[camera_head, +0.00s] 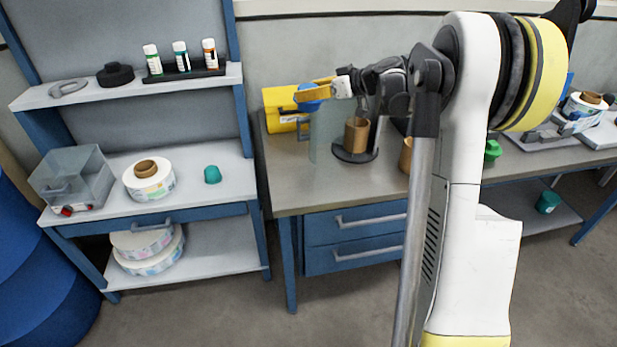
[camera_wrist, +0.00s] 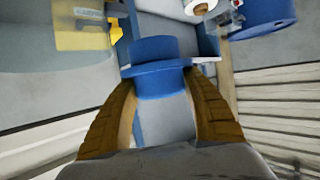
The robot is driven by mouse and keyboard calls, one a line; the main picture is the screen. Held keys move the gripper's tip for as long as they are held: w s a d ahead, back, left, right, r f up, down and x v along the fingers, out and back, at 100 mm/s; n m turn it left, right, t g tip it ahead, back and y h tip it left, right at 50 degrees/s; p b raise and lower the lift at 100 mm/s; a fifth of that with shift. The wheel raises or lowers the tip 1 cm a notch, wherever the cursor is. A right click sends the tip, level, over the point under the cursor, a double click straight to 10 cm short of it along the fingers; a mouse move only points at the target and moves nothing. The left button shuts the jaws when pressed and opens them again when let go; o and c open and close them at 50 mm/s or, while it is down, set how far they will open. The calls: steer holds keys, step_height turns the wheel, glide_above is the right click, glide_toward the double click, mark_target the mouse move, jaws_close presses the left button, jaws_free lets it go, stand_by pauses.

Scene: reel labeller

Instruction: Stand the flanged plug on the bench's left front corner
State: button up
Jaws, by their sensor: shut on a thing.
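The blue flanged plug (camera_wrist: 160,80) is between the two brown fingers of my gripper (camera_wrist: 160,72) in the wrist view. Its wide flange and the round part beyond it show; the fingers are closed against its sides. In the head view my gripper (camera_head: 318,92) is held sideways above the back left part of the bench (camera_head: 300,182), and the blue plug (camera_head: 308,97) shows at its yellow-brown fingers, clear of the bench top. The bench's left front corner is in view and bare.
A yellow case (camera_head: 283,110) stands at the bench's back left. A pale see-through upright thing (camera_head: 324,138) stands below my gripper. A brown roll (camera_head: 356,136) stands on a black base beside it. A shelf unit (camera_head: 200,165) stands left, across a narrow gap. The front left bench top is clear.

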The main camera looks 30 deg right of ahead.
steer(key=shift+w+d+f, duration=0.1)
steer(key=shift+d+f, duration=0.05)
steer(key=shift+d, duration=0.2)
step_height(320, 180, down, 27)
steer(key=b, duration=0.9)
steer(key=shift+a+f+b, duration=0.1)
steer(key=shift+b, duration=0.3)
steer(key=shift+f, duration=0.25)
steer(key=o, duration=1)
steer(key=shift+r, duration=0.1)
